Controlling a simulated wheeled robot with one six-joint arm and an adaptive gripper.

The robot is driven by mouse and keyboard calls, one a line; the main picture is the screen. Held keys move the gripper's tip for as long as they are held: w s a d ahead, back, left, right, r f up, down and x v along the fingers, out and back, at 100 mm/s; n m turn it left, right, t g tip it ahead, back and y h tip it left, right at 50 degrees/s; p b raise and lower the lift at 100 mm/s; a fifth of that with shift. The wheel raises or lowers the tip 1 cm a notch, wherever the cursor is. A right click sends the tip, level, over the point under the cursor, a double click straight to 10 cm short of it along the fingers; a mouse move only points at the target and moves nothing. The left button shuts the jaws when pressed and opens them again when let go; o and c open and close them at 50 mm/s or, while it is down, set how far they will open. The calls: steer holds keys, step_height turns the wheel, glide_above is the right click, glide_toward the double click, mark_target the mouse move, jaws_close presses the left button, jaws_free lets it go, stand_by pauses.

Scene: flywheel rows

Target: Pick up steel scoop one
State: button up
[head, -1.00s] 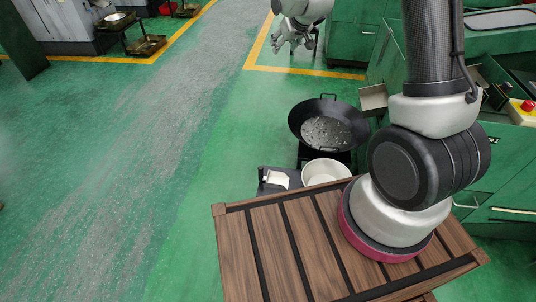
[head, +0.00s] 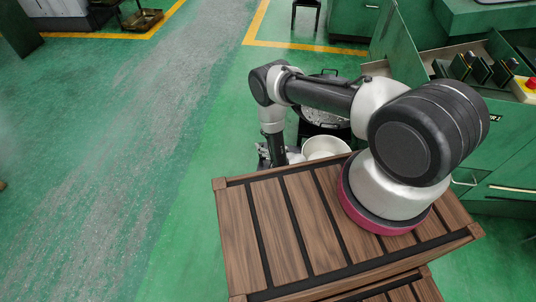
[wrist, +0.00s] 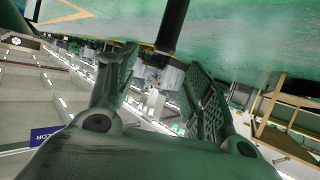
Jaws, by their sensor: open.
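My gripper (wrist: 160,62) shows in the wrist view with its two fingers spread apart and nothing held between them. A dark rod (wrist: 172,25) stands beyond the fingers; I cannot tell what it belongs to. In the head view my arm bends over to the left and down beside the wooden slatted top, and its lower end is too small and crowded to make out the gripper. I cannot pick out steel scoop one in either view. The small dark stand (head: 262,152) at the arm's lower end is mostly covered.
A white round pot (head: 326,146) stands just right of the arm's lower end. A black wok (head: 328,118) behind it is partly hidden by my arm. Green cabinets (head: 512,165) stand at the right.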

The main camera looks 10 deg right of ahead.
steer(key=w+f, duration=0.1)
steer(key=w+a+f, duration=0.1)
steer(key=w+f, duration=0.2)
steer(key=shift+w+a+f, duration=0.15)
steer(key=shift+a+f, duration=0.15)
steer(key=shift+f, duration=0.05)
jaws_close()
stand_by(0.3)
